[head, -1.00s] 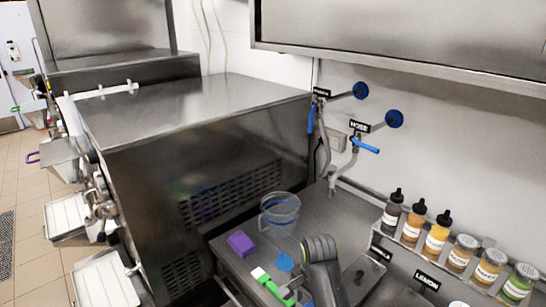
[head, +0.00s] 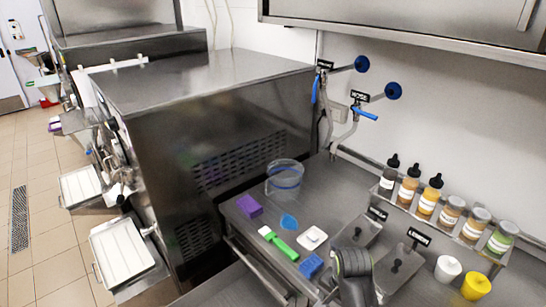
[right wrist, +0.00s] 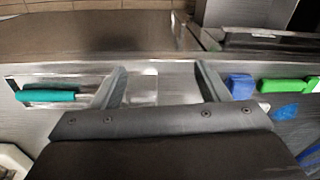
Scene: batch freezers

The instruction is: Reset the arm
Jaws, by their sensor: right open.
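My right arm (head: 354,272) comes in at the bottom of the head view, over the front of the steel counter. Its gripper is hidden there. In the right wrist view my right gripper (right wrist: 160,68) is open, its two fingers wide apart with nothing held between them. A teal-handled tool (right wrist: 47,95) lies to the left of the fingers. A blue sponge (right wrist: 240,86) and a green-handled brush (right wrist: 287,86) lie to the right. My left gripper is not in view.
On the counter are a clear jug (head: 284,180), a purple block (head: 249,206), a blue round item (head: 289,222) and a white item (head: 313,238). Bottles (head: 429,197) stand in a rack by the wall. White and yellow cups (head: 476,286) stand at right. Freezers (head: 215,130) fill the left.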

